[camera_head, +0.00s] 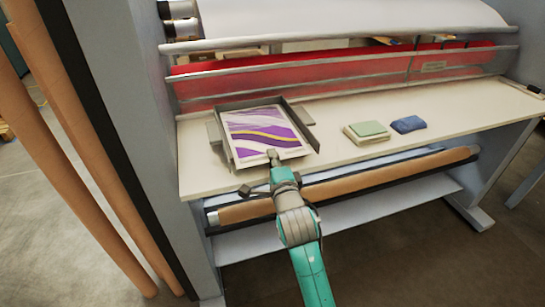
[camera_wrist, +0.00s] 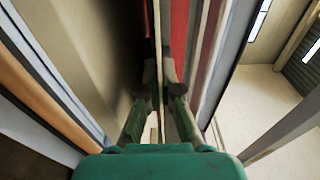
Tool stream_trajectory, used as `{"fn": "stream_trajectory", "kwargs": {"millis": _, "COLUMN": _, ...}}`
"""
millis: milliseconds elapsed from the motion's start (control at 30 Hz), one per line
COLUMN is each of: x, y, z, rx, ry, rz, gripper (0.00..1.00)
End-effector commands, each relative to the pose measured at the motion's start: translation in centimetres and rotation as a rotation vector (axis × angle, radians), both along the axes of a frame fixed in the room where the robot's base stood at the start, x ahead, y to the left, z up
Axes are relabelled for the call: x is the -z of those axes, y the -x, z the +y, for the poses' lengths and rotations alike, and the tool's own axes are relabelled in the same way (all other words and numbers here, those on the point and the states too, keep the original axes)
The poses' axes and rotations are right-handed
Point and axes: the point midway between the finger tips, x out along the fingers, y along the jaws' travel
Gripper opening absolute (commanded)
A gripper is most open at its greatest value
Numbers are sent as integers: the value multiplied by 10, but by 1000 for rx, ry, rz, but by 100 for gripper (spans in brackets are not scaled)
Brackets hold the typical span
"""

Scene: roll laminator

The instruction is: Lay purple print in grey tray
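The purple print (camera_head: 262,135), a white sheet with purple waves and a yellow band, is at the grey tray (camera_head: 290,108) on the left part of the worktop. It appears within the tray's outline; I cannot tell if it rests fully on the floor or is slightly raised. My gripper (camera_head: 273,158) is at the print's front edge. In the wrist view my gripper's fingers (camera_wrist: 161,85) are close together with a thin strip, seen edge-on, between them. They look shut on the print's edge. The print's face is not visible there.
A green-topped pad (camera_head: 367,132) and a blue cloth-like item (camera_head: 407,124) lie on the worktop (camera_head: 450,113) to the right. The laminator's red roller area (camera_head: 300,78) is behind the tray. A brown roll (camera_head: 390,174) runs below the front edge. Tall brown rolls (camera_head: 75,130) stand left.

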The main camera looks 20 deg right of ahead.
Motion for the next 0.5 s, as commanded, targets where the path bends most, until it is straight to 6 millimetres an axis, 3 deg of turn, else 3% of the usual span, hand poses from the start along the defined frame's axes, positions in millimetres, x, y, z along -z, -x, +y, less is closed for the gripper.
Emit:
{"fn": "stream_trajectory", "kwargs": {"millis": 333, "x": 2, "y": 0, "z": 0, "rx": 0, "ry": 0, "rz": -1, "gripper": 0}}
{"fn": "stream_trajectory", "kwargs": {"millis": 467, "x": 2, "y": 0, "z": 0, "rx": 0, "ry": 0, "rz": -1, "gripper": 31}}
{"fn": "stream_trajectory", "kwargs": {"millis": 500, "x": 2, "y": 0, "z": 0, "rx": 0, "ry": 0, "rz": -1, "gripper": 31}}
